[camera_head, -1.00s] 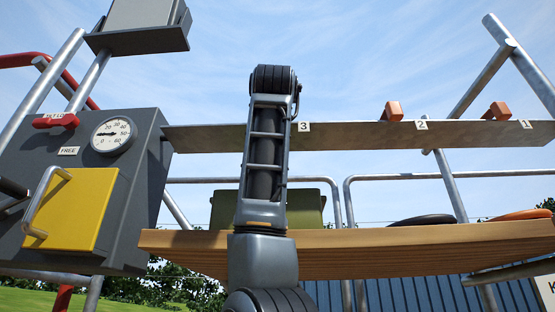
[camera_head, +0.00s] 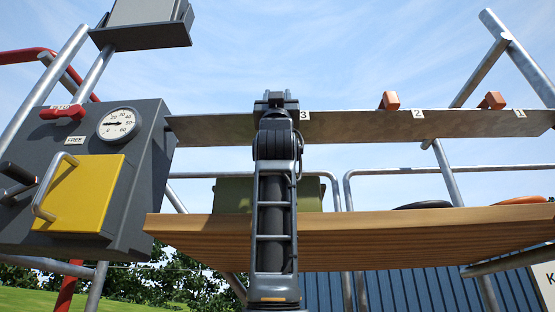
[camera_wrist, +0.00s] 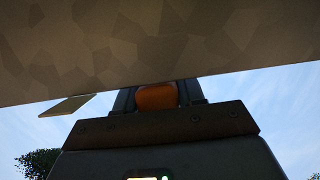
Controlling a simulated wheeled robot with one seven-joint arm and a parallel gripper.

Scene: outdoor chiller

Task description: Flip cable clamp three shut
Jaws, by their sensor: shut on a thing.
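A long metal rail (camera_head: 360,125) runs across the head view with labels 3 (camera_head: 304,115), 2 (camera_head: 418,114) and 1 (camera_head: 519,113). My gripper (camera_head: 276,97) is at the rail just left of label 3, mostly hidden behind my own arm. In the wrist view my gripper (camera_wrist: 157,97) is shut on an orange clamp lever (camera_wrist: 157,98), clamp three's by its place. The rail (camera_wrist: 150,45) hides part of the fingers and lever there. Orange levers of clamp two (camera_head: 389,100) and clamp one (camera_head: 491,100) stand up above the rail, apart from my gripper.
A wooden shelf (camera_head: 380,240) lies below the rail, with a green case (camera_head: 310,194) behind my arm and dark and orange items at right. A grey box (camera_head: 135,190) with gauge (camera_head: 118,125), red lever (camera_head: 62,112) and yellow door (camera_head: 80,195) stands at left.

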